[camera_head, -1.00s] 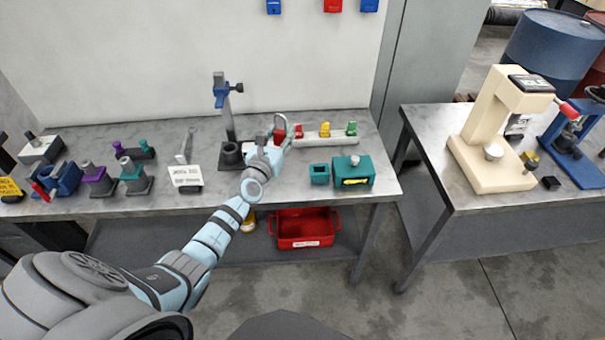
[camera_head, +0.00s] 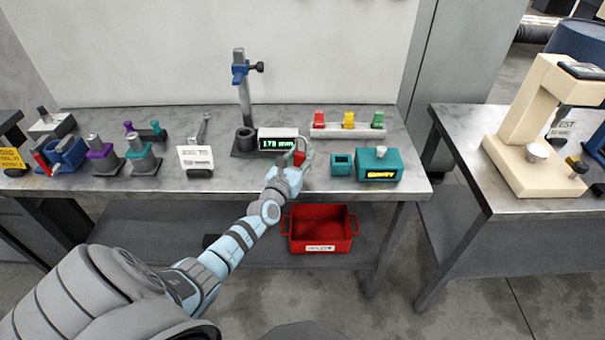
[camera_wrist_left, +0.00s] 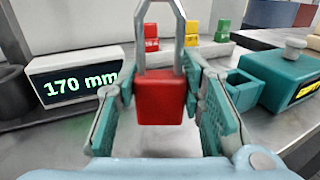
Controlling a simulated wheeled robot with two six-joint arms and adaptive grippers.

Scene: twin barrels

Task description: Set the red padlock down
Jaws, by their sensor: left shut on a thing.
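The red padlock (camera_head: 299,158) is in my left gripper (camera_head: 298,162), over the front part of the left workbench, right of the display. In the left wrist view the padlock (camera_wrist_left: 160,98) hangs upright between the two teal-padded fingers, its grey shackle pointing up and running out of the top of the picture. The left gripper is shut on the padlock's body. Whether its underside touches the bench cannot be told. My right gripper is not in view.
A display reading 170 mm (camera_head: 278,141) stands left of the padlock, by a grey stand (camera_head: 245,100). Behind is a rack (camera_head: 334,132) with red, yellow and green pieces. A teal open box (camera_head: 342,165) and teal lidded box (camera_head: 378,165) stand right. A red bin (camera_head: 320,243) sits below.

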